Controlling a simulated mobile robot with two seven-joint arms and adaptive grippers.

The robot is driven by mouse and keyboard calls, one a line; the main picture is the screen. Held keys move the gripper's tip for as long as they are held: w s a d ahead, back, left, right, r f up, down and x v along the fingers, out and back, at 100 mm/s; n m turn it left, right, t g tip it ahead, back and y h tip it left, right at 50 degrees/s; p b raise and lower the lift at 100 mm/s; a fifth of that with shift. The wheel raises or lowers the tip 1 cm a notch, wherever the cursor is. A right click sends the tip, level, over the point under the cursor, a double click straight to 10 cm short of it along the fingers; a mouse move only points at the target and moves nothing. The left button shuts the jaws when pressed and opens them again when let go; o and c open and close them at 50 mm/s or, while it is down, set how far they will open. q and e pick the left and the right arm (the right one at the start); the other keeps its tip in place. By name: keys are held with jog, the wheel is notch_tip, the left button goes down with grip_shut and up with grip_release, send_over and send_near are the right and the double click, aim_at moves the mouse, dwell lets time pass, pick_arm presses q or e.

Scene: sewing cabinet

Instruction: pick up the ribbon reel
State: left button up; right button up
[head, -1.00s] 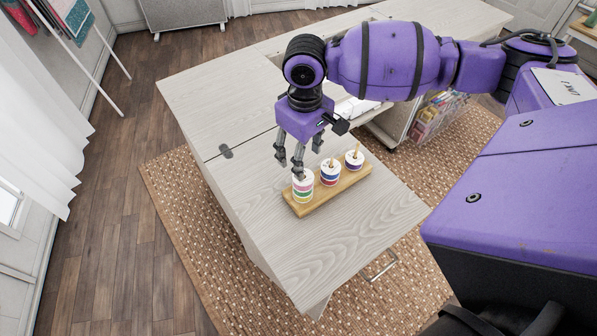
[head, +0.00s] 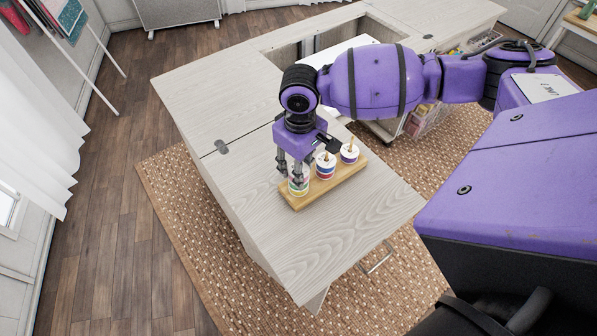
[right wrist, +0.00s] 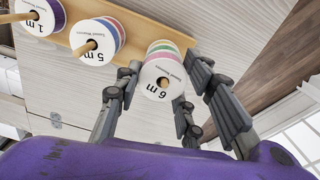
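Three ribbon reels with white faces and coloured bands stand on a wooden holder (head: 340,179) on the cabinet top. The nearest-left reel (head: 298,188), marked 6 m, is partly hidden by my right gripper (head: 296,178) in the head view. In the right wrist view this 6 m reel (right wrist: 160,78) sits between the spread fingers of my right gripper (right wrist: 164,80), with small gaps at its sides. The fingers are open. The middle reel (head: 325,167), marked 5 m, and the far reel (head: 349,154), marked 1 m, have wooden pegs sticking out. My left gripper is out of view.
The pale wood cabinet top (head: 350,230) is clear in front of the holder and to its left. A hinge (head: 221,147) lies at the panel seam. An open recess is behind my right arm. A woven rug (head: 190,215) surrounds the cabinet.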

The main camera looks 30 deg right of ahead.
jog(key=shift+r, duration=0.1)
jog(key=shift+c, duration=0.7)
pick_arm(q)
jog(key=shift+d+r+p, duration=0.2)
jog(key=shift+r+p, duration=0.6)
jog(key=shift+p, duration=0.25)
pick_arm(e)
jog(key=s+d+r, duration=0.3)
jog(key=s+r, duration=0.3)
jog(key=s+d+r, duration=0.3)
jog(key=s+r, duration=0.3)
jog(key=shift+s+r, duration=0.4)
